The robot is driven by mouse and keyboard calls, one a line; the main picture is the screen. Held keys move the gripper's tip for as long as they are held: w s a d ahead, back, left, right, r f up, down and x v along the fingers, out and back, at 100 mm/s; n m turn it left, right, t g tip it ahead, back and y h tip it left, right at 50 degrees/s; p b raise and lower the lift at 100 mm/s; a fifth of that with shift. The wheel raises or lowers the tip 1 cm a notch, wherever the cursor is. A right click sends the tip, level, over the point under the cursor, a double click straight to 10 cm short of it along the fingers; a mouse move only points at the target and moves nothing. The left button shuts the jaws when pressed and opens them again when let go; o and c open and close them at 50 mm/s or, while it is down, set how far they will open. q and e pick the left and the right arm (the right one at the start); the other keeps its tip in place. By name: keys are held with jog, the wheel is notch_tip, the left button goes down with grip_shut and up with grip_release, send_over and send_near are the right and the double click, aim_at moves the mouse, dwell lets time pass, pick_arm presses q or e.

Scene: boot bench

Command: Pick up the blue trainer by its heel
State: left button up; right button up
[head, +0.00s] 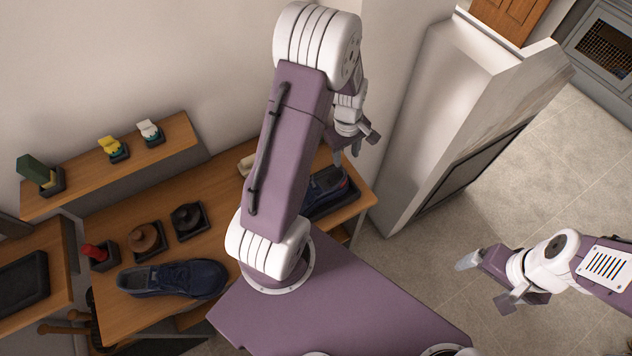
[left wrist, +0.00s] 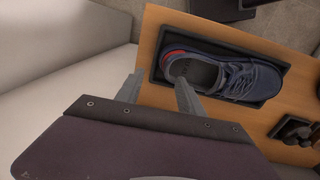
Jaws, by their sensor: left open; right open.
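A blue trainer (left wrist: 225,75) with a red heel patch lies in a black tray (left wrist: 160,69) at the bench's end, its heel towards my left gripper. In the head view this trainer (head: 325,186) is partly hidden by my left arm. My left gripper (head: 347,154) is open and empty above its heel end. In the left wrist view, one finger of this gripper (left wrist: 156,88) overlaps the heel opening and the other is outside the heel; contact cannot be told. A second dark blue shoe (head: 172,278) lies at the bench's left front. My right gripper (head: 487,281) is open and empty over the floor.
The wooden bench (head: 205,185) also holds a brown pot-like item (head: 147,238), a dark one (head: 187,218) and a red-topped item (head: 97,252). A raised shelf (head: 85,180) stands behind. A tall white cabinet (head: 440,110) stands right of the bench. Floor at right is clear.

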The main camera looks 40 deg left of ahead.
aim_at(343, 170)
pick_arm(q)
jog(key=s+f, duration=0.2)
jog(key=s, duration=0.1)
jog(key=shift+s+d+f+p, duration=0.15)
jog(key=shift+s+p, duration=0.1)
jog(key=shift+p, duration=0.15)
jog(key=shift+w+f, duration=0.7)
jog(key=shift+w, duration=0.2)
jog(key=f, duration=0.2)
jog(key=f+p, duration=0.1)
jog(key=f, duration=0.1)
jog(key=shift+w+d, duration=0.15)
jog(key=shift+w, duration=0.05)
jog(key=shift+s+f, duration=0.1)
jog(key=shift+s, duration=0.2)
jog(key=shift+w, duration=0.1)
pick_arm(e)
jog(key=s+r, duration=0.2)
jog(key=shift+s+r, duration=0.35)
pick_arm(q)
jog(key=shift+w+f, duration=0.15)
jog(key=shift+w, duration=0.1)
jog(key=c, duration=0.9)
jog(key=shift+s, duration=0.1)
grip_shut()
pick_arm(e)
jog(key=shift+w, duration=0.2)
